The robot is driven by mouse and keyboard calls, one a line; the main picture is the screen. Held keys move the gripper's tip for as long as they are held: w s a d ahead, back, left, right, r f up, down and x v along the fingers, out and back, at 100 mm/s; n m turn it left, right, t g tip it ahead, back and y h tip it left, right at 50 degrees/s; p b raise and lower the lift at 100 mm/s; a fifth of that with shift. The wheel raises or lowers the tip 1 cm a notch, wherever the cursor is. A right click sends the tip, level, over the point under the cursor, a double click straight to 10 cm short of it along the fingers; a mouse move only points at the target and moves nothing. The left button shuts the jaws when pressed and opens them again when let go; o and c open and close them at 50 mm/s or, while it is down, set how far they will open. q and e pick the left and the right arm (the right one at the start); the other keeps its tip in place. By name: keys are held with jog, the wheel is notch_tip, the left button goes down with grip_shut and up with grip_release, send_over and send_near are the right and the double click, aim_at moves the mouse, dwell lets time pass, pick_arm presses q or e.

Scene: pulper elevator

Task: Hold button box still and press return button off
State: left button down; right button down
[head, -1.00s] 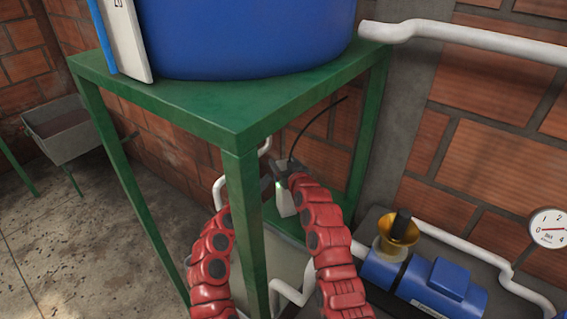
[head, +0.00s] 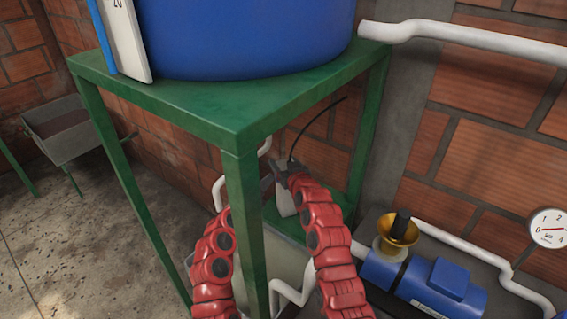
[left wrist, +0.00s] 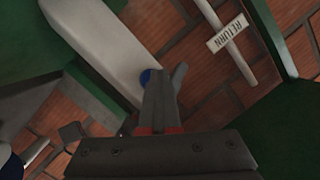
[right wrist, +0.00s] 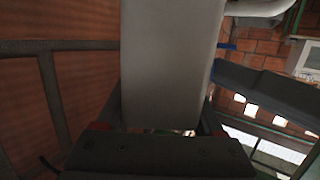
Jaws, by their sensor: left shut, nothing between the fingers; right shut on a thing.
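The button box (head: 285,203) is a pale upright box hanging on a black cable behind the front leg of the green stand. My right gripper (head: 286,170) is shut on its upper part; in the right wrist view the box (right wrist: 170,60) fills the space between the fingers. My left gripper (head: 266,184) is shut and empty, close to the box's left side. In the left wrist view its fingertips (left wrist: 165,82) overlap a blue button (left wrist: 146,77) on the box's edge; I cannot tell whether they touch it.
The green stand (head: 180,100) carries a blue tank (head: 245,40); its front leg (head: 246,230) stands between my forearms. A blue pump (head: 420,280) with a brass funnel (head: 399,232) and white pipes are at the right. A pressure gauge (head: 548,228) is farther right.

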pick_arm(q)
jog(key=shift+s, duration=0.1)
jog(key=shift+s+a+f, duration=0.1)
jog(key=shift+a, duration=0.35)
jog(key=shift+s+a, duration=0.35)
jog(key=shift+a, duration=0.6)
jog(key=shift+s+a, duration=0.35)
jog(key=shift+a, duration=0.55)
jog(key=shift+s+a, duration=0.35)
jog(key=shift+a, duration=0.6)
pick_arm(e)
grip_release()
jog(key=shift+s, duration=0.15)
